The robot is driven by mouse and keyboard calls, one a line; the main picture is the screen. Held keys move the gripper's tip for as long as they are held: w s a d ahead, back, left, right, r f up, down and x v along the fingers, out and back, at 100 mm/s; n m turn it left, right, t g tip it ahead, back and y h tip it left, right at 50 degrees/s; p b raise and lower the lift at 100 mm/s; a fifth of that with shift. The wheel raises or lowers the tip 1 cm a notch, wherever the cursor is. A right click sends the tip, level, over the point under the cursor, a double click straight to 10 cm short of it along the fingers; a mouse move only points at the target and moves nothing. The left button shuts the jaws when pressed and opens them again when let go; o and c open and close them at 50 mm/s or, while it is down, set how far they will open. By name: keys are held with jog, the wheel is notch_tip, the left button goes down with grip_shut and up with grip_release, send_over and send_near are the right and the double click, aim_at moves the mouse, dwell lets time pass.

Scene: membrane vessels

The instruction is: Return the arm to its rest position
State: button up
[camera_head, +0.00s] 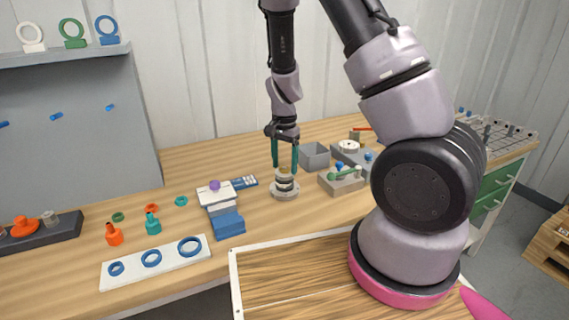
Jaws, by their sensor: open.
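My arm rises from its pink-ringed base at the right of the head view, arches out of the top of the picture and comes down over the workbench (330,212). My gripper (285,162) points straight down with its two dark green fingers apart. It is open, and no object is seen held between the fingers. Just below it a round grey stand with stacked rings (285,187) stands upright on the bench. The fingertips are close above or beside the top of this stack; whether they touch it cannot be told.
Blue and white blocks (225,222) and a white board with blue rings (155,262) lie left. A light-rimmed wooden tray (290,285) lies in front.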

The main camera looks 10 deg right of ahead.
notch_tip(320, 180, up, 5)
jog(key=shift+f, duration=0.1)
jog(key=s+d+r+n+t+y, duration=0.15)
jog(key=s+r, duration=0.25)
jog(key=r, duration=0.5)
jog(key=s+d+r+n+t+y, duration=0.1)
jog(key=s+r+t, duration=0.15)
jog(key=r, duration=0.55)
jog(key=s+d+r+n+t+y, duration=0.15)
jog(key=s+r, duration=0.25)
jog(key=r, duration=0.5)
jog(key=s+d+r+n+t+h, duration=0.1)
jog(key=s+r+h, duration=0.1)
jog(key=s+r, duration=0.2)
jog(key=s, duration=0.3)
jog(key=shift+s+d+r+t, duration=0.3)
jog(key=shift+s+d+t, duration=0.05)
jog(key=shift+s+d, duration=0.05)
